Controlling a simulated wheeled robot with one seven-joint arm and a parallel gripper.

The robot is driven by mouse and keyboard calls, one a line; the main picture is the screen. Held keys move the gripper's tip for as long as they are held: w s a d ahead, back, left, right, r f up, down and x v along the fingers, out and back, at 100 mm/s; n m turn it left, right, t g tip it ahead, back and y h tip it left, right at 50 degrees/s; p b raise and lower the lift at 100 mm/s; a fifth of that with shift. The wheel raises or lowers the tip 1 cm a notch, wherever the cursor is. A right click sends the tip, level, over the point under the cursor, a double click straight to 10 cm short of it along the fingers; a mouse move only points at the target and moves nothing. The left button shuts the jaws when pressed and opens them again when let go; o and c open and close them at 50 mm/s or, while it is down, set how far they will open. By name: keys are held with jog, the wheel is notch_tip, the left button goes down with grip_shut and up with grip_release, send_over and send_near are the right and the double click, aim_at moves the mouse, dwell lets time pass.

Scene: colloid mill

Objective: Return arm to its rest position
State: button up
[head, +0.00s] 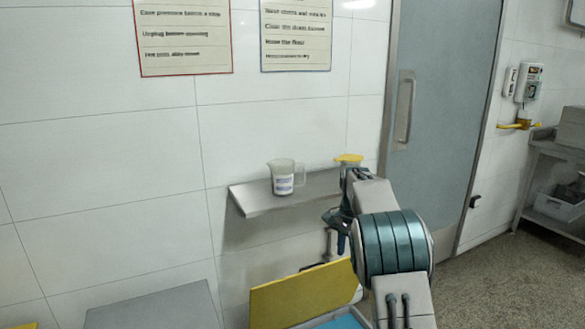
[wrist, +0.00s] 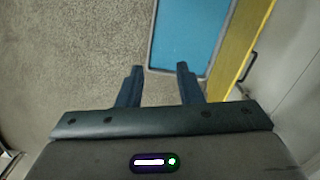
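My arm reaches up from the lower right of the head view, in front of the wall shelf. My gripper (wrist: 158,86) shows in the wrist view with its two dark fingers apart and nothing between them. Below the fingers are speckled floor and the edge of a blue surface. In the head view the gripper (head: 337,228) is partly hidden by my wrist, and its fingers point downward.
A measuring jug (head: 283,178) stands on the wall shelf (head: 255,200), left of my arm. A yellow panel (head: 300,297) stands beside a blue surface (head: 342,322) below. A grey door (head: 440,110) is behind to the right. Open floor (head: 510,275) lies right.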

jog(key=s+r+n+t+p, duration=0.1)
jog(key=s+r+n+p, duration=0.15)
jog(key=s+r, duration=0.55)
jog(key=s+r+n+t+p, duration=0.1)
jog(key=s+r+n+p, duration=0.15)
jog(key=s+r, duration=0.6)
jog(key=s+f+n+p, duration=0.1)
jog(key=s+n+p, duration=0.1)
jog(key=s, duration=0.8)
jog(key=s+f+n+t+p, duration=0.1)
jog(key=s+f+n+p, duration=0.1)
jog(key=s, duration=0.9)
jog(key=shift+s+a+f+n, duration=0.15)
jog(key=shift+s+f+n, duration=0.1)
jog(key=shift+f+n, duration=0.05)
